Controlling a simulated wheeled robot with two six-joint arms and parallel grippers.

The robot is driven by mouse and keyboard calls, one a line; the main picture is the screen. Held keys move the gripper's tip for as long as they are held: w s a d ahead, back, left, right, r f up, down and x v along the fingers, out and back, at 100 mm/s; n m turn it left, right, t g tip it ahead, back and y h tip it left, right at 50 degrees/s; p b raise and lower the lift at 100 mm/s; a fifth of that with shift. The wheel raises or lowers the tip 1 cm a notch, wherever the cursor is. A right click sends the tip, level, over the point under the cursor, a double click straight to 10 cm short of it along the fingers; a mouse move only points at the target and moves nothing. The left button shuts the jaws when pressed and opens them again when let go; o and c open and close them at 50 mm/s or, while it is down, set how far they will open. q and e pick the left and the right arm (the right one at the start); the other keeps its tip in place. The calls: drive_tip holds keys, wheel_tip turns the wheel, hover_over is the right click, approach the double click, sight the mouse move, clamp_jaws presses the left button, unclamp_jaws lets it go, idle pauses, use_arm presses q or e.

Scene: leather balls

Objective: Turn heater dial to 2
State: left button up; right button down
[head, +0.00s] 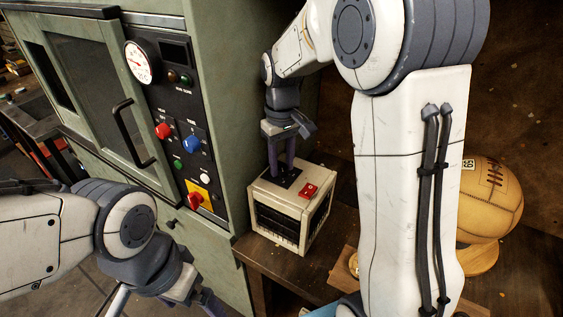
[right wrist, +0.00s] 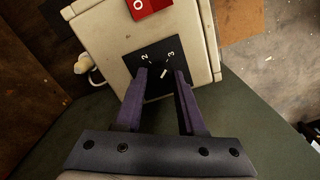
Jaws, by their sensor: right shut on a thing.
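The heater (head: 271,214) is a small cream box with a dark grille, standing on a wooden bench. My right gripper (head: 283,170) reaches down onto the black dial plate on its top. In the right wrist view, the purple fingers of this gripper (right wrist: 160,74) are shut on the black dial (right wrist: 160,79), one on each side. The digits 2 and 3 show on the plate (right wrist: 153,54) past the fingertips. A short white mark between the fingers slants toward the 3 side. My left gripper (head: 205,302) is partly cut off at the bottom of the head view.
A red switch (head: 309,190) sits beside the dial on the heater. A green cabinet (head: 232,120) with a gauge and coloured knobs stands to the left. A leather ball (head: 490,200) rests on a wooden stand at the right.

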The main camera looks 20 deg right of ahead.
drive_tip(key=shift+r, duration=0.1)
drive_tip(key=n+p, duration=0.1)
drive_tip(key=n, duration=0.1)
drive_tip(key=shift+n, duration=0.4)
drive_tip(key=n+p, duration=0.2)
drive_tip(key=n, duration=0.1)
drive_tip(key=shift+n, duration=0.4)
drive_tip(key=n+p, duration=0.1)
drive_tip(key=n, duration=0.3)
drive_tip(key=shift+n+p, duration=0.5)
drive_tip(key=shift+n, duration=1)
drive_tip(key=c, duration=0.5)
unclamp_jaws()
